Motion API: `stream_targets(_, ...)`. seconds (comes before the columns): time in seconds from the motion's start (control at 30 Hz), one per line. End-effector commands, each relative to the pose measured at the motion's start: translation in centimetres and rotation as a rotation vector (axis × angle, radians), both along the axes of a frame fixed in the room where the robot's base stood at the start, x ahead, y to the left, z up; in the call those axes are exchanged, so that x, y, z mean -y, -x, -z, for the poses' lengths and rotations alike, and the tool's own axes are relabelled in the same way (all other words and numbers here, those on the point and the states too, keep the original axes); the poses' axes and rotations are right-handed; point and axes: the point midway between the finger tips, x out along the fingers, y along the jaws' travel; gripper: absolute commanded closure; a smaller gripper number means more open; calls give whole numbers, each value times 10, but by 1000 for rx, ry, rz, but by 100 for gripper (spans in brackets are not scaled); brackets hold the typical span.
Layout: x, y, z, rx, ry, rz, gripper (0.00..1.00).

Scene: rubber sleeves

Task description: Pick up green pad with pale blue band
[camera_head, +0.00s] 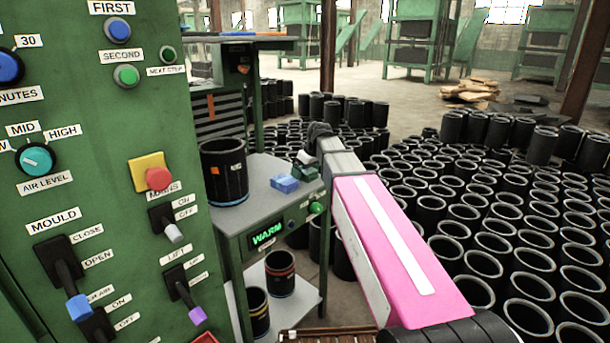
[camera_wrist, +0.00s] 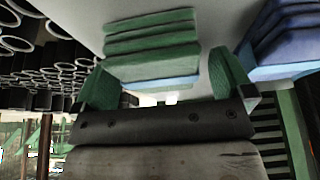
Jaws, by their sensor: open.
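The green pad with a pale blue band (camera_wrist: 152,45) is a ridged green block on the grey table top in the wrist view. Its pale blue band shows along the edge nearest my gripper. My gripper (camera_wrist: 165,72) is open, with one green-faced finger towards each side of the pad's near end. I see no clear grip on the pad. In the head view my gripper (camera_head: 312,154) reaches over the small table, and the wrist and fingers partly hide what lies under it.
A blue ridged pad (camera_wrist: 288,35) lies close by the right finger; blue pads (camera_head: 285,183) also show in the head view. A black rubber sleeve (camera_head: 224,172) stands at the table's left. Many sleeves (camera_head: 480,215) crowd the floor right. A green control panel (camera_head: 90,200) stands left.

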Motion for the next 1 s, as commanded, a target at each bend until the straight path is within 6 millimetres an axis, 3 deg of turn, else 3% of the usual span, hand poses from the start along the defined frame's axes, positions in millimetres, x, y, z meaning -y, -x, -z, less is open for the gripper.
stream_targets(0.53, -1, -1, 5, 1, 1, 0, 1)
stream_targets(0.7, -1, -1, 5, 1, 1, 0, 55)
stream_targets(1.0, -1, -1, 5, 1, 1, 0, 58)
